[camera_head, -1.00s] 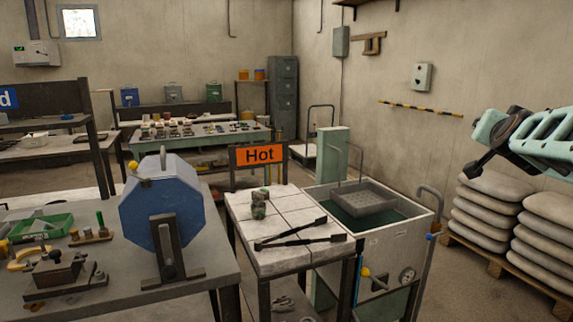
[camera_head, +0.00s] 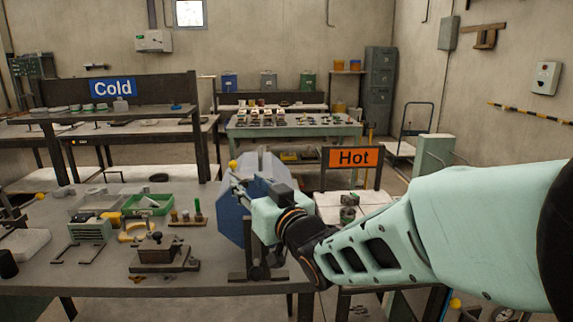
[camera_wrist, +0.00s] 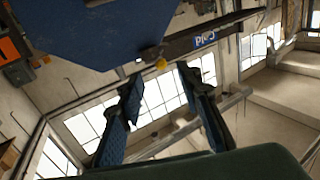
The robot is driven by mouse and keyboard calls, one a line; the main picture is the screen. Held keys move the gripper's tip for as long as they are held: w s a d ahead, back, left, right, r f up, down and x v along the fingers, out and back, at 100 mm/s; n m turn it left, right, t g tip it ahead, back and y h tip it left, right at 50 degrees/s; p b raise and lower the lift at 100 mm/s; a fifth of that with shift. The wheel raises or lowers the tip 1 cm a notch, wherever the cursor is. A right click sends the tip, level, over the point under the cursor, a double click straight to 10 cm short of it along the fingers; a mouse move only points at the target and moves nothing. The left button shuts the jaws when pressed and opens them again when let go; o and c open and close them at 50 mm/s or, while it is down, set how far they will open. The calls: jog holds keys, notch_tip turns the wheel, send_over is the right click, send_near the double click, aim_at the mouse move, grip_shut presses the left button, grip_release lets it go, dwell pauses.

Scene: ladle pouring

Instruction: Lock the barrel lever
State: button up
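The blue faceted barrel (camera_head: 232,218) stands on the grey workbench, partly hidden behind my gripper and arm. Its lever ends in a yellow knob (camera_head: 233,165) at the upper left of the barrel. My gripper (camera_head: 238,184) is in front of the barrel's upper part, close to the knob. In the wrist view the blue barrel (camera_wrist: 85,30) fills the upper left. The yellow knob (camera_wrist: 161,64) shows there in the gap between the two finger ends. My gripper (camera_wrist: 160,76) is open and holds nothing. I cannot tell how deep the knob is between the fingers.
On the bench (camera_head: 95,275), left of the barrel, are a green tray (camera_head: 148,204), a dark clamp-like fixture (camera_head: 160,250) and small tools. The "Hot" sign (camera_head: 356,158) stands behind the white-topped table, right of the barrel. A "Cold" sign (camera_head: 113,88) is on the rack behind.

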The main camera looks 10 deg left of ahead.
aim_at(234, 170)
jog(key=x, duration=1)
jog(key=shift+w+a+p, duration=0.15)
jog(key=shift+w+p, duration=0.1)
jog(key=shift+p, duration=0.05)
jog(key=shift+c, duration=0.7)
